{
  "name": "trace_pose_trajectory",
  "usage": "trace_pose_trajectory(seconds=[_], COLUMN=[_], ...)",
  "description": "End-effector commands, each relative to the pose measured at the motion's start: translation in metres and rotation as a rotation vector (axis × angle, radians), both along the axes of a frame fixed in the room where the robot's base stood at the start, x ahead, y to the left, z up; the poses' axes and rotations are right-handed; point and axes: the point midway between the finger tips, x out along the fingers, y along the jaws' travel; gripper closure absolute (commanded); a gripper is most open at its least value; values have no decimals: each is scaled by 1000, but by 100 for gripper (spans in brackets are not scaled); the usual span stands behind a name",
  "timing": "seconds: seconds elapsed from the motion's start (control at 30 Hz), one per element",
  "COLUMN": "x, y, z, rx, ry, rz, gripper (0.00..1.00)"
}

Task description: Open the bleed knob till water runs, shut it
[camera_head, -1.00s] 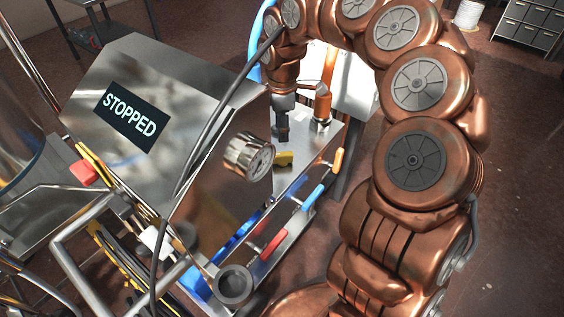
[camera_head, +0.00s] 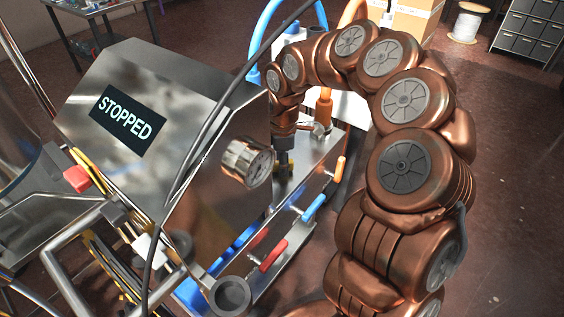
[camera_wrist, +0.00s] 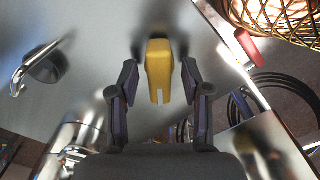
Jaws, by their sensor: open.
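A yellow knob (camera_wrist: 158,70), which looks like the bleed knob, stands on a metal panel in the wrist view, with a pale mark on its near end. My gripper (camera_wrist: 160,82) is open, with one dark finger on each side of the knob. Small gaps show between the fingers and the knob. In the head view my gripper (camera_head: 284,160) points down at the metal top behind the gauge and hides most of the knob. No running water shows in either view.
A metal box with a "STOPPED" display (camera_head: 128,118) and a round gauge (camera_head: 246,162) stand close left of my gripper. Orange, blue and red handles (camera_head: 314,208) line the panel's front edge. A bent metal spout (camera_wrist: 35,68) is left in the wrist view.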

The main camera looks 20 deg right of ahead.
Motion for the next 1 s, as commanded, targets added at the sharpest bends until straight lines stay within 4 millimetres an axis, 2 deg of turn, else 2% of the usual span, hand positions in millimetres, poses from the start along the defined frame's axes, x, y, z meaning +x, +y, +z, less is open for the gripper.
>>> trace_pose_trajectory(seconds=[0.27, 0.73, 1.0], x=[0, 0, 0], y=[0, 0, 0], z=[-1, -1, -1], rx=[1, 1, 1], ry=[-1, -1, 0], rz=[-1, -1, -8], gripper=[52, 100, 100])
